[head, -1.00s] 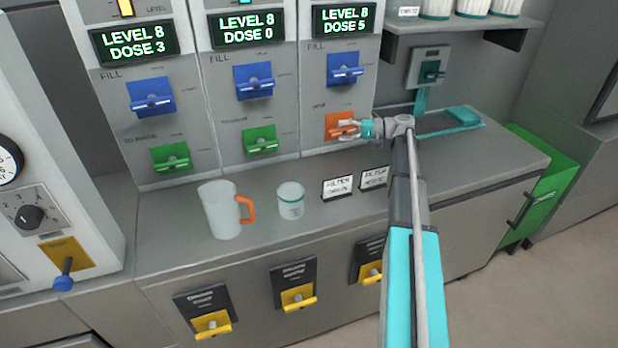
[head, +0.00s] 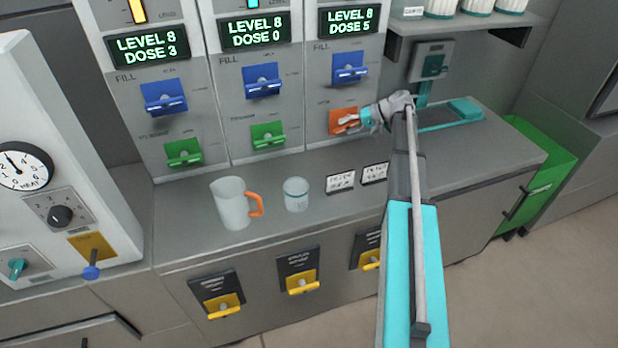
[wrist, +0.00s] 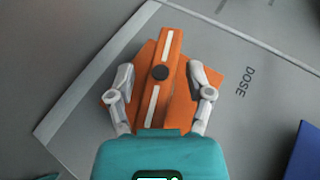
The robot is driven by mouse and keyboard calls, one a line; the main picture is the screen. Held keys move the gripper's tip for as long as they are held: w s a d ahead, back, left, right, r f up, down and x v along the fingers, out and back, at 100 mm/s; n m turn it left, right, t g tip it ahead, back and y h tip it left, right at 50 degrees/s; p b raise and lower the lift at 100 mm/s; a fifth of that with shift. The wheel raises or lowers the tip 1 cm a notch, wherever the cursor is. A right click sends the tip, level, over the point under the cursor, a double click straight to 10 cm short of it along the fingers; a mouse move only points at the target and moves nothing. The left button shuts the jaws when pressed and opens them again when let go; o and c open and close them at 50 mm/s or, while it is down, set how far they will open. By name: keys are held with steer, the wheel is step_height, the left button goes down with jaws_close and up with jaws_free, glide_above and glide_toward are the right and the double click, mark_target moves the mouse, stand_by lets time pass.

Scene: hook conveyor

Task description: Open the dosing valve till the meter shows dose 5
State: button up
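The orange dosing valve (head: 342,122) is on the rightmost panel of the head view, below a blue fill valve (head: 350,67). The meter (head: 348,21) above it reads LEVEL 8, DOSE 5. My gripper (head: 352,122) is at the orange valve. In the wrist view, the orange handle (wrist: 172,52) is a slanted bar with white stripes and a dark centre knob. My gripper (wrist: 161,78) has one finger on each side of the handle, with visible gaps to the bar. The handle's lower end is partly hidden by my gripper's body.
Two other panels to the left have green valves (head: 268,134) (head: 184,152); their meters read DOSE 0 and DOSE 3. A mug (head: 232,205) with an orange handle, a white cup (head: 296,194) and two small label signs (head: 340,183) stand on the counter (head: 300,228).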

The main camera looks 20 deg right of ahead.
steer(key=h+p, duration=0.2)
steer(key=n+h+p, duration=0.1)
steer(key=h+p, duration=0.1)
steer(key=shift+a+r, duration=0.1)
steer(key=shift+r, duration=0.2)
steer(key=shift+d+r+p, duration=0.2)
steer(key=shift+p, duration=0.3)
steer(key=p+v, duration=1)
steer(key=v, duration=0.3)
steer(key=s+a+f+g+h+b, duration=0.1)
steer(key=s+a+f+h+b, duration=0.1)
steer(key=s+a, duration=0.4)
steer(key=s+a+f+g+h+b, duration=0.2)
steer(key=s+a+f, duration=0.2)
steer(key=a, duration=0.8)
steer(key=s+a+f+n+g+h+b, duration=0.1)
steer(key=s+a+f+h, duration=0.1)
steer(key=s+a, duration=0.6)
steer(key=shift+a+f+g+b, duration=0.4)
steer(key=shift+a+f, duration=0.5)
